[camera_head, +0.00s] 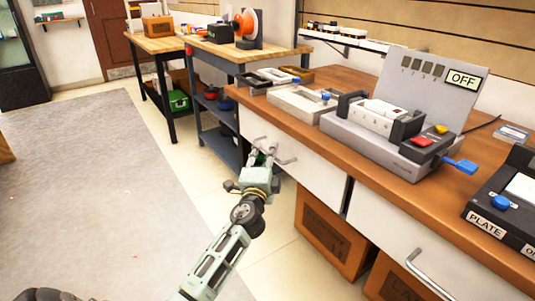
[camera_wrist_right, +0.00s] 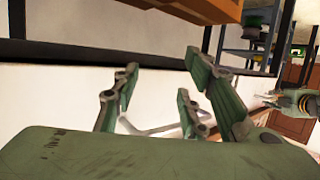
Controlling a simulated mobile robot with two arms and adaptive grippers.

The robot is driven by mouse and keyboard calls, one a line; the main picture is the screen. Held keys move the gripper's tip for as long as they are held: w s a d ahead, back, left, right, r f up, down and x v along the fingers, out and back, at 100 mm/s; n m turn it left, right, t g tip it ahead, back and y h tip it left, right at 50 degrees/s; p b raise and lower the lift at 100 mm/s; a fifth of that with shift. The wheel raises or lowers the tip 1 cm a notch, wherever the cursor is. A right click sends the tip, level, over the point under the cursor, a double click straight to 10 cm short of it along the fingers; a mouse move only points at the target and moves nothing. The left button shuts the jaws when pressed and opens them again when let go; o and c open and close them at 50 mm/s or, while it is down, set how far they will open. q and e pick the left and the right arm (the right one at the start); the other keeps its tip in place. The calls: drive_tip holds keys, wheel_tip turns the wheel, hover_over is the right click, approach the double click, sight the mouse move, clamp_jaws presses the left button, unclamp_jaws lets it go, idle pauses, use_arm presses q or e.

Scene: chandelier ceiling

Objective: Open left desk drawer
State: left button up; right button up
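The left desk drawer (camera_head: 315,173) has a white front, flush with the desk as far as I can see. Its metal bar handle (camera_head: 287,160) is partly hidden by my left gripper (camera_head: 262,152). That gripper's fingertips are at the handle and look apart; whether they touch the bar is unclear. It also shows small at the right of the right wrist view (camera_wrist_right: 271,98). My right gripper (camera_wrist_right: 160,85) has its fingers wide apart and empty. A metal handle (camera_wrist_right: 150,131) shows beyond them, partly hidden. The right gripper is not in the head view.
The desk top (camera_head: 300,119) holds trays, a grey device (camera_head: 375,148) with an OFF panel and a PLATE device (camera_head: 508,205). Another drawer handle (camera_head: 430,274) is at lower right. Wooden crates (camera_head: 332,235) stand below. Open floor and a grey rug (camera_head: 85,190) lie to the left.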

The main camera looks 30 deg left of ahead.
use_arm(q)
drive_tip(key=shift+x, duration=0.9)
drive_tip(key=shift+c, duration=0.4)
clamp_jaws()
